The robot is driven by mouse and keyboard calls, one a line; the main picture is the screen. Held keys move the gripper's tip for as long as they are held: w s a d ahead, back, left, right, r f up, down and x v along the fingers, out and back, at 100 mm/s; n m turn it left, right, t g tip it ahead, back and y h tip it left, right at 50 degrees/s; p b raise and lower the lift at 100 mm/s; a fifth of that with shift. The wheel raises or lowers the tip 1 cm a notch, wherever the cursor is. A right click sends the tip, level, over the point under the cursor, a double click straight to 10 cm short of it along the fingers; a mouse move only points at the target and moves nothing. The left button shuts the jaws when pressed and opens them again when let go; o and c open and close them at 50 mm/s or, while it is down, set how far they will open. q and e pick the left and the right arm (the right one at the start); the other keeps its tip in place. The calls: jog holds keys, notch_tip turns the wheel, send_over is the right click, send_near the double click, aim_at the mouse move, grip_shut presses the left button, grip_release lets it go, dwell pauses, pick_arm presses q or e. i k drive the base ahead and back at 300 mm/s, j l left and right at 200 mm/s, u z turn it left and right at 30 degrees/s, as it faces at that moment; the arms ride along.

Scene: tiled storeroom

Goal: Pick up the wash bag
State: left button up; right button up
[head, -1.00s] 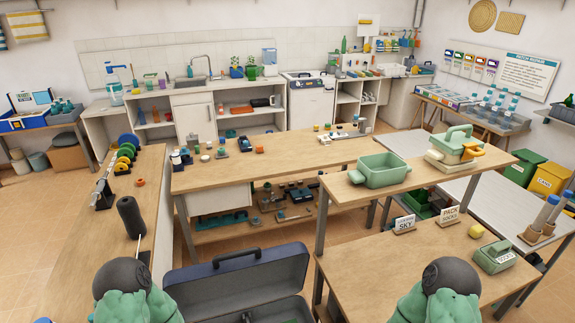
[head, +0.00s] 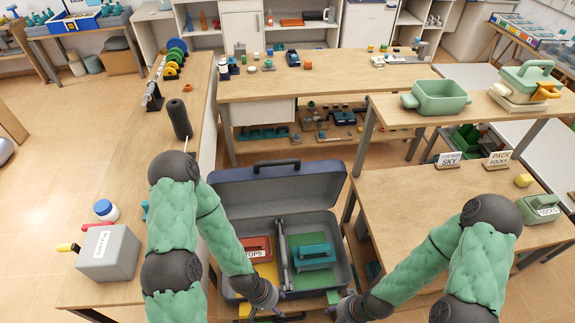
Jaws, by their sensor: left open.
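I cannot tell for sure which thing is the wash bag; no label I can read says so. A green labelled case (head: 541,208) with a handle sits on the right table. An open blue-grey suitcase (head: 338,233) stands between my arms. It holds a red "TOPS" pack (head: 254,247) and a teal handled thing (head: 314,255). My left gripper (head: 265,302) is open at the suitcase's front left corner, empty. My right gripper (head: 342,309) is low at its front right; its fingers are unclear.
A white jar (head: 106,210) with a blue lid stands on the left counter (head: 178,118). Two signs, one of them "PACK SOCKS" (head: 497,160), and a yellow block (head: 523,181) stand on the right table (head: 400,205). A green tub (head: 440,98) is on the shelf above.

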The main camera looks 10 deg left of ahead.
aim_at(322, 256)
jog(key=l+u, duration=0.7)
jog(key=l, duration=0.2)
jog(key=u, duration=0.95)
